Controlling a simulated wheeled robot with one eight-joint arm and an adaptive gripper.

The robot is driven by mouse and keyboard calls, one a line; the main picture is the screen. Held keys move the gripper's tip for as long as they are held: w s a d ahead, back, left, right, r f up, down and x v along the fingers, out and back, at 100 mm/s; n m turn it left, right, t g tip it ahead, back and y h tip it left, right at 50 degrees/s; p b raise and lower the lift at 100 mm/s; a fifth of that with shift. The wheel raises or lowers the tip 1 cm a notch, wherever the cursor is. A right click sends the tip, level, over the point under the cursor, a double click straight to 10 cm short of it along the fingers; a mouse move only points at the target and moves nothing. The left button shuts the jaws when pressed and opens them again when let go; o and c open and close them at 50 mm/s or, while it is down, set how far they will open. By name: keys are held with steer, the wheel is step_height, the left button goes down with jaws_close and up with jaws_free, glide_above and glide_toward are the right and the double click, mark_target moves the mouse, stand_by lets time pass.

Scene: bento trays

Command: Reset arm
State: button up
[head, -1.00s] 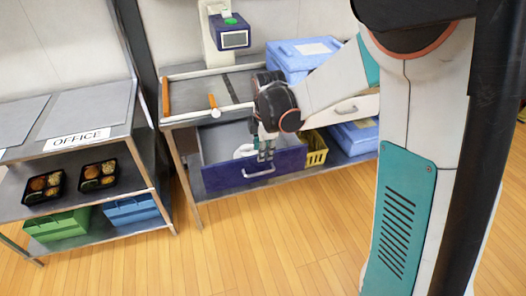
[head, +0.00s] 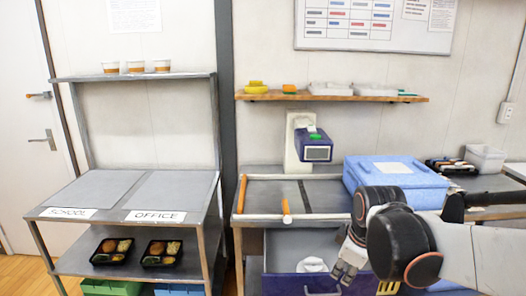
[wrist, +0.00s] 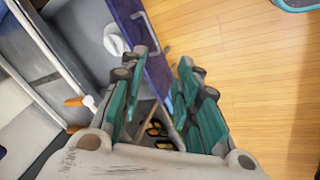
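My gripper (head: 347,264) is in front of the open drawer at the right of the middle in the head view, pointing down. The open drawer (head: 300,282) has a dark blue front and holds a white item (head: 312,265).
A blue box (head: 395,180) stands on the counter near my arm. A label machine (head: 310,145) stands behind the roller tray. Two bento trays (head: 112,251) sit on the left shelf. The wall shelf (head: 330,97) holds small items. Wooden floor is clear in the wrist view.

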steer(key=s+r+m+t, duration=0.3)
steer(key=s+m, duration=0.7)
steer(key=s, duration=0.5)
steer(key=shift+r+m, duration=0.15)
steer(key=shift+m, duration=0.25)
